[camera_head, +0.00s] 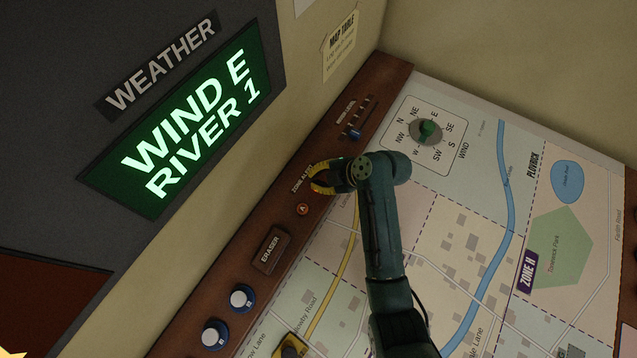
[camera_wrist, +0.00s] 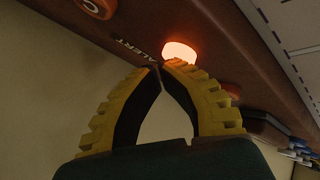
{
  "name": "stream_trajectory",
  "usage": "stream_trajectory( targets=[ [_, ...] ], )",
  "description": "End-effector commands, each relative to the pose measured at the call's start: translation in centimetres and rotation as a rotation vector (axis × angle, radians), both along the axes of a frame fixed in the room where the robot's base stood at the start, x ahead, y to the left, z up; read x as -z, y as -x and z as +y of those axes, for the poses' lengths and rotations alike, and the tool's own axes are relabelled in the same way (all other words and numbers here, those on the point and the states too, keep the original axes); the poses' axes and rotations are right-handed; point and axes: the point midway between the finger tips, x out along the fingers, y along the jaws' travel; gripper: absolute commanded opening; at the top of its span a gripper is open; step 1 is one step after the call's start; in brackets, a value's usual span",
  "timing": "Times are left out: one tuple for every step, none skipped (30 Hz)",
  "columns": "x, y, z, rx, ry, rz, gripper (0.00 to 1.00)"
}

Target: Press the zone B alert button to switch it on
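In the wrist view a round button (camera_wrist: 179,50) glows bright orange-white beside the "ALERT" lettering. Its letter is washed out, so I cannot read whether it is B. My gripper (camera_wrist: 160,67) is shut and empty, its yellow fingertips together right at this lit button. I cannot tell whether they touch it. Another orange alert button (camera_wrist: 98,6), unlit and cut off by the top edge, has a letter that looks like C. In the head view my gripper (camera_head: 313,179) is over the zone alert row. Button A (camera_head: 303,209) shows unlit beside it; the other alert buttons are hidden there.
The wooden ledge also carries an eraser (camera_head: 270,250), blue-and-white knobs (camera_head: 242,297) and a slider (camera_head: 355,132). The weather screen (camera_head: 190,130) reads "WIND E RIVER 1".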

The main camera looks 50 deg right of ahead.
Motion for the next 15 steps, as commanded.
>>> stream_trajectory(
  targets=[
    [0.09, 0.04, 0.03, 0.0, -0.001, 0.002, 0.0],
    [0.07, 0.04, 0.03, 0.0, -0.001, 0.002, 0.0],
    [-0.03, 0.05, 0.03, 0.0, -0.001, 0.002, 0.0],
    [-0.16, 0.05, 0.03, 0.0, -0.001, 0.002, 0.0],
    [-0.32, 0.06, 0.04, 0.0, -0.001, 0.002, 0.0],
    [-0.52, 0.07, 0.05, 0.0, -0.001, 0.002, 0.0],
    [-0.65, 0.09, 0.06, 0.0, -0.001, 0.002, 0.0],
    [-0.75, 0.11, 0.06, 0.0, -0.001, 0.002, 0.0],
    [-0.8, 0.11, 0.07, 0.0, -0.001, 0.002, 0.0],
    [-0.78, 0.11, 0.06, 0.0, -0.001, 0.002, 0.0],
    [-0.74, 0.11, 0.06, 0.0, -0.002, 0.002, 0.0],
    [-0.72, 0.1, 0.07, 0.0, -0.002, 0.002, 0.0],
    [-0.72, 0.1, 0.06, 0.0, -0.001, 0.002, 0.0],
    [-0.72, 0.1, 0.06, 0.0, -0.001, 0.002, 0.0],
    [-0.75, 0.09, 0.06, 0.0, -0.001, 0.002, 0.0]
  ],
)
